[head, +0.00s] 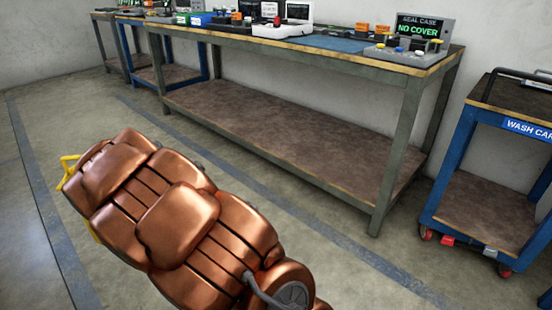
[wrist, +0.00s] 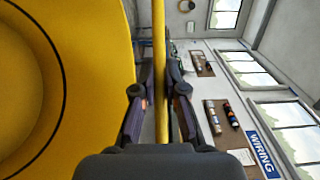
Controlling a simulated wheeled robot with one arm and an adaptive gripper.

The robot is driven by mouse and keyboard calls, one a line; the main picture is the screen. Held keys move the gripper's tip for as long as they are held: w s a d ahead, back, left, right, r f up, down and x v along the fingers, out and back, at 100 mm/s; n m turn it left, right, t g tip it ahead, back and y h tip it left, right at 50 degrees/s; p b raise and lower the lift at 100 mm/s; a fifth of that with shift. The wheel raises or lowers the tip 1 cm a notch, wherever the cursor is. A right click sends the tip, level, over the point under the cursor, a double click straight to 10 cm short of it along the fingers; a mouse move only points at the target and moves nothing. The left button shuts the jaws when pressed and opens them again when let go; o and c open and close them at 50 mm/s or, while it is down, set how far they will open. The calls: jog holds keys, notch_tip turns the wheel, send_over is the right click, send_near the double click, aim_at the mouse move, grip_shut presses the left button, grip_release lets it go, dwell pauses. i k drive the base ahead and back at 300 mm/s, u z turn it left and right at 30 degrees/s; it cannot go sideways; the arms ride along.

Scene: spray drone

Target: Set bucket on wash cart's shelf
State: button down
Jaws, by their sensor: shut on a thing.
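The yellow bucket (wrist: 100,50) fills the left of the wrist view, with a dark ring line around its round face. A thin yellow bar (wrist: 160,30), which looks like its handle, runs between the fingers of my gripper (wrist: 165,75), and they are shut on it. In the head view my copper arm hides the gripper and most of the bucket; only small yellow parts (head: 67,172) show past its left end. The blue wash cart (head: 464,140) stands at the right edge, partly cut off. Its brown lower shelf (head: 485,208) looks bare in the visible part.
A long workbench (head: 400,90) stands along the wall, left of the cart, with devices on top and a bare lower shelf (head: 290,140). A seal case station (head: 415,45) sits at its right end. Open floor (head: 340,265) lies before the bench and cart.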

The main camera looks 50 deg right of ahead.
aim_at(481, 213)
jog(key=i, duration=1.2)
jog(key=z, duration=3.3)
